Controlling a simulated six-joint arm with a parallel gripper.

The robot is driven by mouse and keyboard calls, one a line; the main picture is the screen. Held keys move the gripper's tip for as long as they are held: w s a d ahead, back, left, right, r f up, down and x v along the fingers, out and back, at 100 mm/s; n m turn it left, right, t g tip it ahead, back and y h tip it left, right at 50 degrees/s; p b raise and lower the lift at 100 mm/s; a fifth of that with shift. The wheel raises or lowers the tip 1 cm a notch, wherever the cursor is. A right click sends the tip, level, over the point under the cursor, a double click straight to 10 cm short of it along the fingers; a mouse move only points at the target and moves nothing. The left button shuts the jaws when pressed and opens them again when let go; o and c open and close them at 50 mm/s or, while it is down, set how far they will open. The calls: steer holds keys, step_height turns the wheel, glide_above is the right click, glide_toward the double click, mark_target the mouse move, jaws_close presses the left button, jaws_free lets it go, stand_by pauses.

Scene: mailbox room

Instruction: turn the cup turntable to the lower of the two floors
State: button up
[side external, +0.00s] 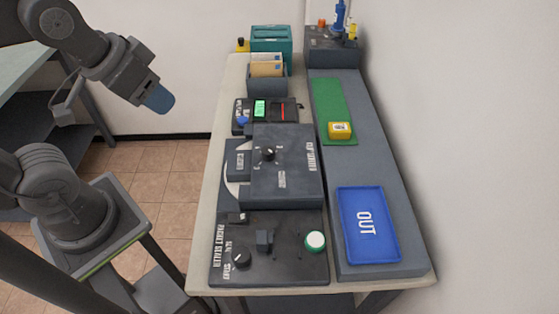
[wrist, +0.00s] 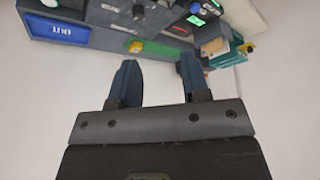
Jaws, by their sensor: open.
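No turntable with a cup on it can be made out for certain. A dark grey machine box (side external: 285,185) with a black pointer knob (side external: 268,154) stands mid-bench in the side external view. A pale curved rim (side external: 231,190) shows at its left side, partly covered; I cannot tell if it is a turntable. The lettering on the box is too small to read surely. My gripper (side external: 158,98) hangs in the air left of the bench, well away from the machines. In the wrist view my gripper (wrist: 160,80) has its two blue fingers apart with nothing between them.
A packet sealer (side external: 285,268) with a knob and a pale green button stands in front. A blue OUT tray (side external: 368,226) and a green mat (side external: 327,105) with a yellow block (side external: 340,130) lie right. Envelopes (side external: 266,69) and a teal box (side external: 271,40) stand behind.

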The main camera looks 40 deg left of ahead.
steer(key=shift+o, duration=1.4)
steer(key=shift+w+r+m, duration=0.1)
steer(key=shift+w+m, duration=0.2)
steer(key=shift+w, duration=0.05)
steer(key=m+g, duration=0.6)
steer(key=m, duration=1.1)
glide_above(268, 150)
step_height(268, 150, down, 9)
step_height(268, 150, down, 13)
steer(key=shift+r, duration=0.1)
steer(key=shift+c, duration=0.3)
jaws_close()
